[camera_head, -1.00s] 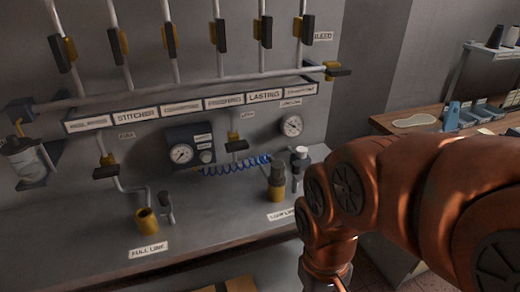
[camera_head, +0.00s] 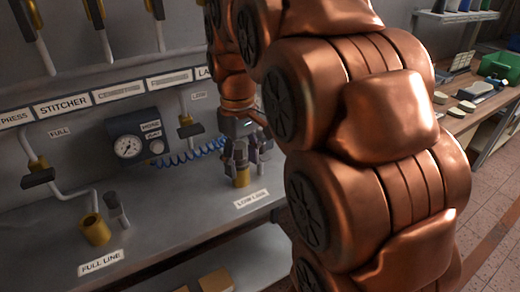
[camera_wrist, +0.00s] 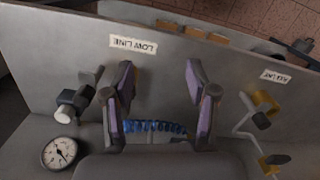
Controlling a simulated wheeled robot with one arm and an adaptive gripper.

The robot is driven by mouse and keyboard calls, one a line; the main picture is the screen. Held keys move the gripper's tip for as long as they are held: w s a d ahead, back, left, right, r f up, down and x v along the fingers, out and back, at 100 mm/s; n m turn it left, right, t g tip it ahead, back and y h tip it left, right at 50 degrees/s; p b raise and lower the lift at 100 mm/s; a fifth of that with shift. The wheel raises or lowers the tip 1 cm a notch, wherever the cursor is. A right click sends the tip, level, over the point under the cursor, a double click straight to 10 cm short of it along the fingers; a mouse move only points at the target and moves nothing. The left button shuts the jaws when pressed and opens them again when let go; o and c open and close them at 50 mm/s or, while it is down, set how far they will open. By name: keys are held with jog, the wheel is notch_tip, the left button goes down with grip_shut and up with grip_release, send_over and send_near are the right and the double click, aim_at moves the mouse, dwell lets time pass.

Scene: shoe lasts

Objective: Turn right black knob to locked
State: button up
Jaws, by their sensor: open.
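Several black parts show, and I cannot tell surely which is the right black knob. In the head view, a yellow-based fitting (camera_head: 241,179) stands by the LOW LINE label (camera_head: 252,199), its upper part hidden by my gripper. A black valve handle (camera_head: 190,131) sits below the LOW label, left of my gripper. My gripper (camera_head: 246,152) points down over the LOW LINE spot. In the wrist view, its purple fingers (camera_wrist: 160,98) are spread, with nothing visibly held between them. A black part with a white end (camera_wrist: 72,108) lies outside the left finger. I cannot tell whether a finger touches anything.
A gauge panel (camera_head: 139,138) and a blue coiled hose (camera_head: 193,153) are behind and left of my gripper. A yellow socket (camera_head: 95,230) stands at FULL LINE, left. A round gauge (camera_wrist: 57,153) shows in the wrist view. The bench front is clear between the labels.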

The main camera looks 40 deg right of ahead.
jog(key=n+b, duration=0.2)
jog(key=b, duration=0.2)
send_over(260, 142)
jog(key=shift+r+t, duration=0.25)
jog(key=shift+t, duration=0.15)
jog(key=shift+f, duration=3.9)
jog(key=shift+c, duration=0.2)
grip_shut()
